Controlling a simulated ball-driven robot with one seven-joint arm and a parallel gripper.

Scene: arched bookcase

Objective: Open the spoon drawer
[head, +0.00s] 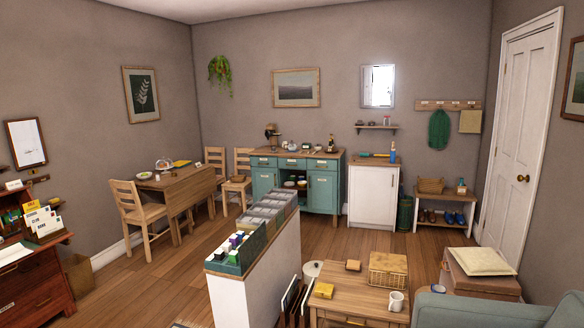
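A teal sideboard (322,190) with a wooden top stands against the far wall. It has a row of small drawers just under the top: a left drawer (264,162), a middle drawer (292,163) and a right drawer (322,164). All look shut. Which one is the spoon drawer cannot be told, as any labels are too small to read. Doors flank an open middle bay with bowls below the drawers. My gripper is not in view, and the sideboard is far across the room.
A low white divider (283,262) topped with record bins stands between me and the sideboard. A wooden table (185,184) with chairs is left, a coffee table (347,301) and sofa (460,311) right. Bare floor (155,268) shows left of the divider.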

